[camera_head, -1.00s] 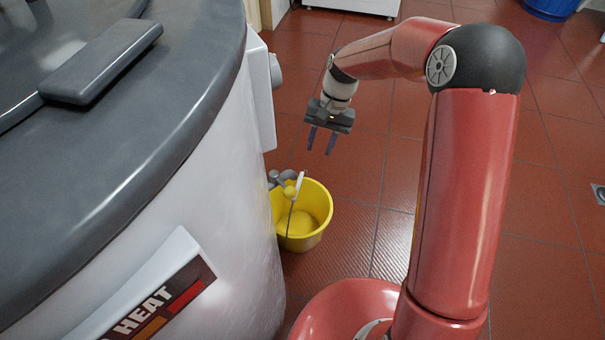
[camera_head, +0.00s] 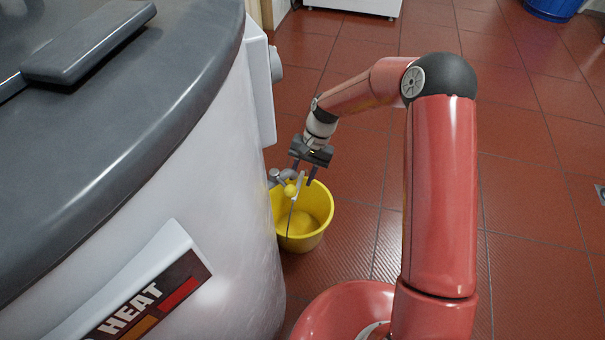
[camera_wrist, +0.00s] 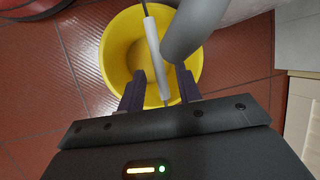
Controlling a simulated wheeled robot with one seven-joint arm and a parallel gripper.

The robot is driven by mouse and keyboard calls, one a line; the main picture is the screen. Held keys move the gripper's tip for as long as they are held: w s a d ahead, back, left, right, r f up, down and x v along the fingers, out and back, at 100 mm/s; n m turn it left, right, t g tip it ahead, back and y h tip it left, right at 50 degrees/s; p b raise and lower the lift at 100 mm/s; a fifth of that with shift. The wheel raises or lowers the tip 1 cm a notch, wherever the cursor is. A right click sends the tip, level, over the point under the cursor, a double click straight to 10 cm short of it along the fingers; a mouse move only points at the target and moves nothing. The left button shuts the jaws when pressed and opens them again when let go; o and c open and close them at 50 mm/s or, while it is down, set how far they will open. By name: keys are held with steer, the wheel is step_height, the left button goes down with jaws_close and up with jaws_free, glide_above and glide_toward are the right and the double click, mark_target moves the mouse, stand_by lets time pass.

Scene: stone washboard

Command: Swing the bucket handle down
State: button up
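The yellow bucket (camera_head: 318,212) stands on the floor against the white tank, below its tap. Its handle is up, with a white grip (camera_head: 299,186) beside the grey tap; the grip also shows in the wrist view (camera_wrist: 157,62). My gripper (camera_head: 303,178) is open above the bucket's far side, pointing down. In the wrist view my two fingers (camera_wrist: 159,82) are spread, with the lower end of the white grip showing between them. I cannot tell how deep the grip lies between the fingers. The tap hides part of the bucket.
The grey tap spout (camera_wrist: 196,27) is close to the handle and to my right-hand finger in the wrist view. The white tank (camera_head: 215,190) with a dark lid fills the left. The red tiled floor (camera_head: 365,225) right of the bucket is clear.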

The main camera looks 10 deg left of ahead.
jaws_close()
steer(key=shift+d, duration=0.1)
stand_by(0.3)
